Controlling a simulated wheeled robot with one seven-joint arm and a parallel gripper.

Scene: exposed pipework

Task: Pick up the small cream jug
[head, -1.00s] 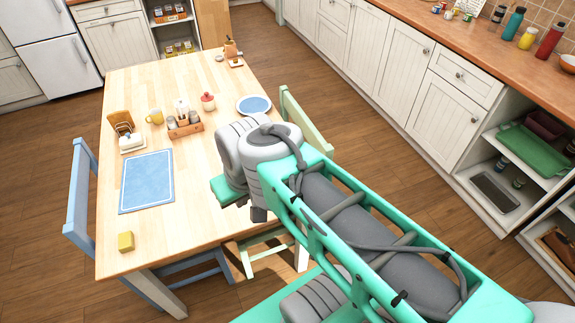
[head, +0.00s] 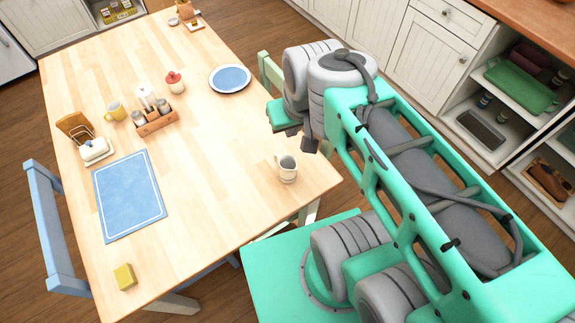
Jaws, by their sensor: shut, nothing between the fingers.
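The small cream jug (head: 288,173) stands upright on the wooden table (head: 215,205), near its right edge and close to the near right corner. Its open top and grey inside show, and nothing touches it. My arm (head: 325,95) rises on the right, and its bent grey and green joint is above and to the right of the jug in the picture.
A blue chair (head: 45,230) stands left. The tabletop around the jug is clear.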

